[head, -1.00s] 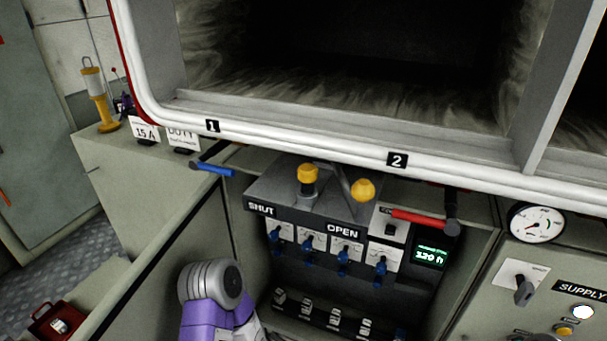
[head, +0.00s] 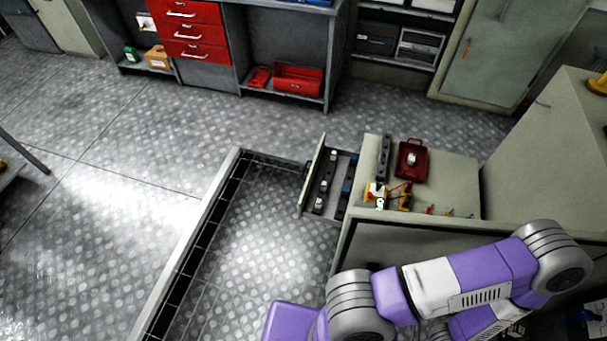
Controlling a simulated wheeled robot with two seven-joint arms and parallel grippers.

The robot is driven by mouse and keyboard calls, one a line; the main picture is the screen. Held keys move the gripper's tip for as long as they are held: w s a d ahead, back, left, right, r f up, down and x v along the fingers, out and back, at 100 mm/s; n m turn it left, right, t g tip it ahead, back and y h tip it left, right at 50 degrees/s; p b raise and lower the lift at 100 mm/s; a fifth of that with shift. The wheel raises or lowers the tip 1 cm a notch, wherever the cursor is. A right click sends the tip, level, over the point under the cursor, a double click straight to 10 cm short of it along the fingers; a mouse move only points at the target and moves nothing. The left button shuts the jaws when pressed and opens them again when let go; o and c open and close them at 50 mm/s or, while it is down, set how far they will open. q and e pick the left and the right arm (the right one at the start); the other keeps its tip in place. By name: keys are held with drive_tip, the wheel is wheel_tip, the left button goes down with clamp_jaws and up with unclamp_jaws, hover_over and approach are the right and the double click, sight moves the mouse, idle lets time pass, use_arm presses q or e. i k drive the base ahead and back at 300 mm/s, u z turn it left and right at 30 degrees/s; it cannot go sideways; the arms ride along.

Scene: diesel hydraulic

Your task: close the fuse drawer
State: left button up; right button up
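The fuse drawer (head: 312,180) stands pulled out of the left side of the pale green cabinet (head: 452,190). Its pale front panel faces left over the open floor. Inside it I see a dark strip with light fuse-like pieces and a blue-and-dark strip beside it. One of my purple and grey arms crosses the lower right of the head view, in front of the cabinet. Neither gripper can be made out; the arm's far end runs out of sight at the bottom right.
On the cabinet top lie a red case (head: 411,160), a dark strip (head: 384,158) and small yellow and red items. A low rail (head: 185,255) edges the floor left of the drawer. A workbench with red drawers (head: 194,33) stands behind. The floor left of the drawer front is clear.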

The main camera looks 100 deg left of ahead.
sight(335, 180)
drive_tip(key=k, duration=1.8)
drive_tip(key=u, duration=2.35)
